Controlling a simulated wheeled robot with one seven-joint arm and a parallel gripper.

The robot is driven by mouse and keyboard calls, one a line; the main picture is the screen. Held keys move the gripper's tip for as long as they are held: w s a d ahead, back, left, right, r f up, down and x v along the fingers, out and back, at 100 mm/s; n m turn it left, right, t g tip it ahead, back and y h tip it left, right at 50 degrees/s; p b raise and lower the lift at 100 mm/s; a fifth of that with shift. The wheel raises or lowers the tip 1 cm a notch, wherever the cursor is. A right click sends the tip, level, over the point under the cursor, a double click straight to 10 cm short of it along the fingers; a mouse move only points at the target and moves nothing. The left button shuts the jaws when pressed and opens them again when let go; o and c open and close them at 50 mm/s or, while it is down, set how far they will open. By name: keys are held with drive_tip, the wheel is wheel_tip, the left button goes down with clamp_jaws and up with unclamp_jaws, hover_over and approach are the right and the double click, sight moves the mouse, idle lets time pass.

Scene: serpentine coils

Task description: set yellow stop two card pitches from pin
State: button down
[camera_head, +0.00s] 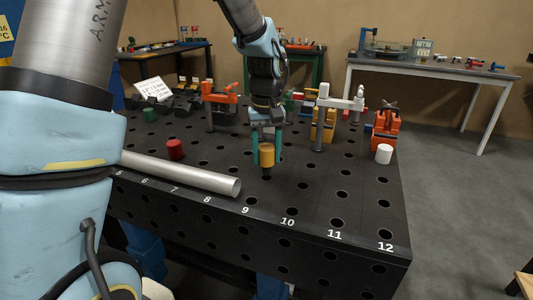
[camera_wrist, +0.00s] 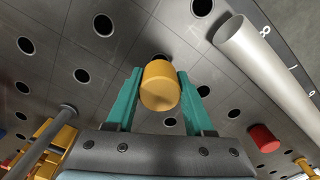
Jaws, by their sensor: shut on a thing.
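My gripper (camera_head: 266,148) is shut on the yellow stop (camera_head: 266,158), with one teal finger on each side. The stop is upright, just above or at a hole near the front of the black perforated table, behind numbers 9 and 10; I cannot tell whether it touches the table. The wrist view shows the yellow stop (camera_wrist: 160,87) between the teal fingertips. A white card (camera_head: 153,88) with writing too small to read fully stands at the back left. I cannot tell which thing is the pin.
A silver tube (camera_head: 190,173) lies left of the gripper, its end near 8 and 9. A red stop (camera_head: 175,149), green stop (camera_head: 149,115) and white stop (camera_head: 384,154) stand on the table (camera_head: 310,205).

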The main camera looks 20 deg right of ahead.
sight(267, 175)
drive_tip(key=shift+f+b, duration=0.8)
drive_tip(key=shift+f, duration=0.6)
drive_tip(key=shift+f, duration=0.15)
drive_tip(key=shift+f+b, duration=0.3)
drive_tip(key=shift+f, duration=0.05)
drive_tip(key=shift+f, duration=0.3)
drive_tip(key=shift+c, duration=1)
unclamp_jaws()
